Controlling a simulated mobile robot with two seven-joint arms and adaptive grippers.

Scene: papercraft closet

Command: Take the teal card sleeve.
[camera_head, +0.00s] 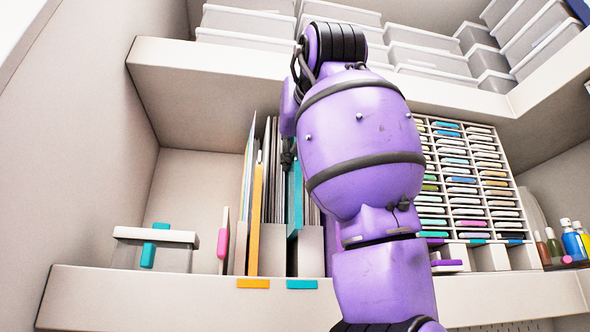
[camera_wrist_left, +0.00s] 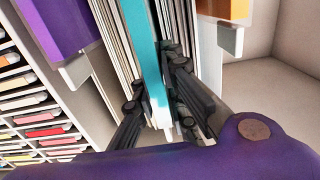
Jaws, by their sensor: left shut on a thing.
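The teal card sleeve (camera_head: 295,200) stands upright among the files on the middle shelf, partly hidden by my purple left arm in the head view. In the left wrist view, the teal sleeve (camera_wrist_left: 146,42) runs between the black fingers of my left gripper (camera_wrist_left: 160,98). The fingers lie on either side of it and are shut on it. In the head view most of this gripper is hidden behind my arm. My right gripper is not in view.
An orange sleeve (camera_head: 255,215) stands left of the teal one, and a purple sleeve (camera_wrist_left: 55,25) stands on its other side. Pale folders crowd close. A rack of small cards (camera_head: 470,185) and several bottles (camera_head: 572,242) stand right. A lidded box (camera_head: 155,236) sits left.

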